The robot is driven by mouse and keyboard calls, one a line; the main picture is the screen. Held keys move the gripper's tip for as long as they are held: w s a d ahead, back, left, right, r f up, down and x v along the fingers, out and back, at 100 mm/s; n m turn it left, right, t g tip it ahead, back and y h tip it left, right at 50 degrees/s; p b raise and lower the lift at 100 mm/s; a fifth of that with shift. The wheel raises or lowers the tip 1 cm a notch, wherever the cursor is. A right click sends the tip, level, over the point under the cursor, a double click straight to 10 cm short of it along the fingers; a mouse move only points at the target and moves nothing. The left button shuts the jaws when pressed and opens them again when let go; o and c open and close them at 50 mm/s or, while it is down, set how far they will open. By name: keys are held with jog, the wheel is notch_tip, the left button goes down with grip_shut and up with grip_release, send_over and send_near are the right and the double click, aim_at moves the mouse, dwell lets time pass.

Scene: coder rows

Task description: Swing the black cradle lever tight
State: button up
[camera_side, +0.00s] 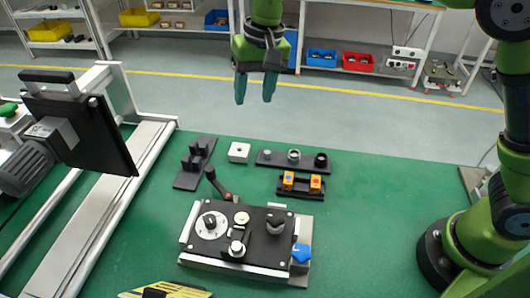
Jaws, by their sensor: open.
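A lever (218,186) with a black knob and arm and a reddish pivot stands at the back edge of a black-topped fixture (255,222). Its arm leans up and to the left from the pivot. Whether it is tight cannot be told. My gripper (254,98) hangs high above and behind the fixture, fingers pointing down. Its two teal fingers are apart with nothing between them, well clear of the lever.
The fixture carries knobs and a dial (210,225), with a blue knob (301,253) at its right. Behind it lie a black bracket (194,163), a white block (239,152) and a tray with orange blocks (302,184). A metal frame with a black panel (85,130) stands left. The green table is clear at right.

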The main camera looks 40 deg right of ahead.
jog(key=m+h, duration=0.1)
send_over(209, 168)
jog(key=d, duration=0.2)
notch_tip(209, 168, down, 4)
jog(key=r, duration=0.1)
jog(key=shift+a+r+m+g, duration=0.6)
jog(key=shift+a+r+m, duration=0.3)
jog(key=shift+a+m, duration=0.15)
notch_tip(209, 168, down, 16)
jog(key=shift+f, duration=0.15)
grip_shut()
